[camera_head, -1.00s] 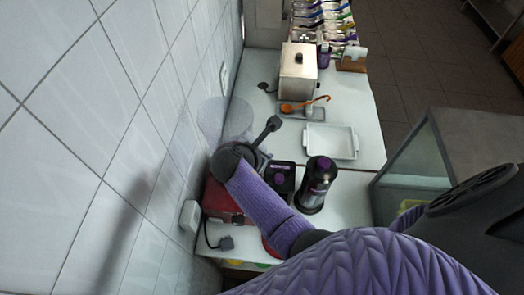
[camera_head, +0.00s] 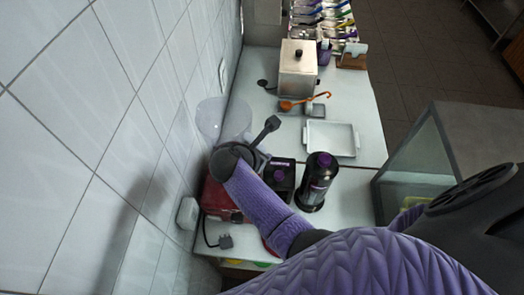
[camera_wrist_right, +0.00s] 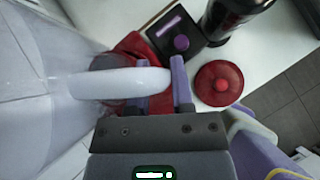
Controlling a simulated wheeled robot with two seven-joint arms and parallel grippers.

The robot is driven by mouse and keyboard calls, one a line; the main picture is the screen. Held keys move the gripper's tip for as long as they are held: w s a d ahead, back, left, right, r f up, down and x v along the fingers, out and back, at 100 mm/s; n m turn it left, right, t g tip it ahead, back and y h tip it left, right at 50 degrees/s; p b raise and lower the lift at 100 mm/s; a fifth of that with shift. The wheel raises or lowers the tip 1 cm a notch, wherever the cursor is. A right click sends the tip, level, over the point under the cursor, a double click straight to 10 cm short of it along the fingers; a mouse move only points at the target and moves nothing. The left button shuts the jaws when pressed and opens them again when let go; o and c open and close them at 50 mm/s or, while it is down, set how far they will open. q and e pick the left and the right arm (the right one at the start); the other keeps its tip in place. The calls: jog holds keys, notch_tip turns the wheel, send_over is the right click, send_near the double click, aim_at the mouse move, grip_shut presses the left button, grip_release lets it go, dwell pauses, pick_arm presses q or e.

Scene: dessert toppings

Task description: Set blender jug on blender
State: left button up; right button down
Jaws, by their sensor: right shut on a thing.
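The clear blender jug (camera_head: 212,118) is held up beside the tiled wall in the head view. In the right wrist view the jug (camera_wrist_right: 35,75) fills the left side, with its white handle (camera_wrist_right: 120,83) reaching between my fingers. My right gripper (camera_wrist_right: 160,88) is shut on that handle. In the head view my right forearm and wrist cover the gripper's fingertips. The red blender base (camera_head: 216,198) stands on the counter below and partly behind my wrist; it also shows in the right wrist view (camera_wrist_right: 140,45). Whether jug and base touch is hidden. My left gripper is out of view.
A black box with a purple knob (camera_head: 281,180) and a dark bottle-like canister (camera_head: 317,182) stand right of the base. A red round lid (camera_wrist_right: 217,82) lies near my fingers. A white tray (camera_head: 331,139) and a steel container (camera_head: 298,70) are farther back. The wall is close on the left.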

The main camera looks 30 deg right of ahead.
jog(key=shift+r, duration=0.1)
dwell(0.6)
jog(key=shift+a+p, duration=0.1)
jog(key=shift+p, duration=0.3)
jog(key=shift+f+b, duration=0.35)
jog(key=shift+f, duration=0.1)
jog(key=c, duration=0.8)
grip_release()
jog(key=shift+f, duration=0.1)
